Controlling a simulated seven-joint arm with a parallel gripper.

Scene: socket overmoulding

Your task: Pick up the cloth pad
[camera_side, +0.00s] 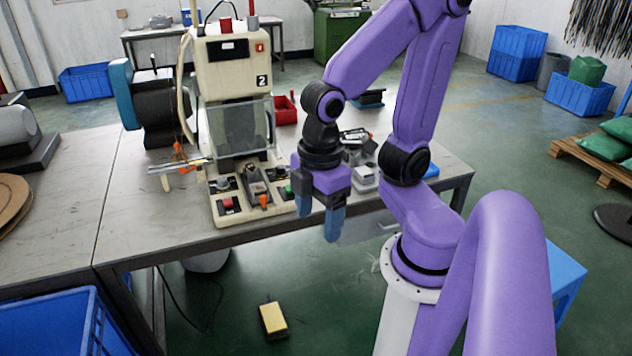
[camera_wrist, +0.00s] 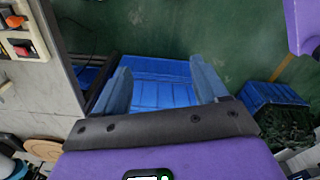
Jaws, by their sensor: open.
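My gripper (camera_side: 320,208) hangs at the front edge of the table, to the right of the machine's control panel, with its fingers pointing down. In the wrist view its two blue-grey fingers (camera_wrist: 160,70) are wide apart with nothing between them. I cannot make out a cloth pad for certain in either view. A small blue item (camera_side: 431,171) lies at the right end of the table, partly hidden by my arm; I cannot tell whether it is cloth.
A cream moulding machine (camera_side: 232,75) with a clear guard stands on the grey table (camera_side: 130,222). A red bin (camera_side: 286,109) is behind it. White boxes (camera_side: 366,176) sit behind my gripper. A blue crate (camera_wrist: 150,80) shows below the fingers. A yellow pedal (camera_side: 273,319) is on the floor.

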